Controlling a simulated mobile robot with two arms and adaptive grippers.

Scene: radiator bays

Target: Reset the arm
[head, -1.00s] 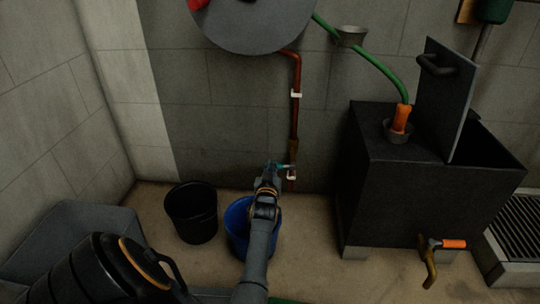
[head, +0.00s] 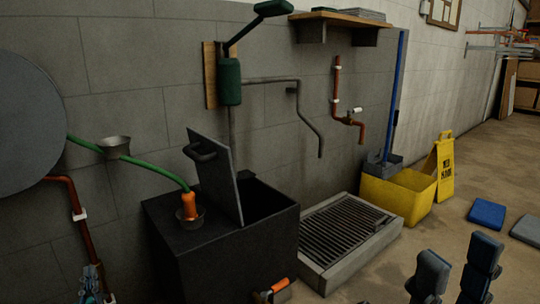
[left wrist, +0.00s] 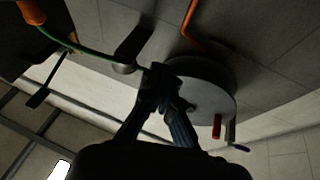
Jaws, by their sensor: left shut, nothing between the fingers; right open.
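My left gripper (head: 90,272) is at the lower left edge of the head view, in front of the foot of a copper pipe (head: 84,235). It is shut and empty. In the left wrist view its fingers (left wrist: 160,78) come together, with a round grey disc (left wrist: 212,85) behind them to the right. My right gripper (head: 455,272) is at the bottom right of the head view, its two dark fingers spread apart and nothing between them. The rest of both arms is out of the head view.
A black tank (head: 215,260) with a raised lid (head: 220,175) stands in the middle. An orange nozzle (head: 190,207) on a green hose rests on it. Right of it are a floor grate (head: 340,235), a yellow bucket (head: 400,195) and a yellow sign (head: 446,165).

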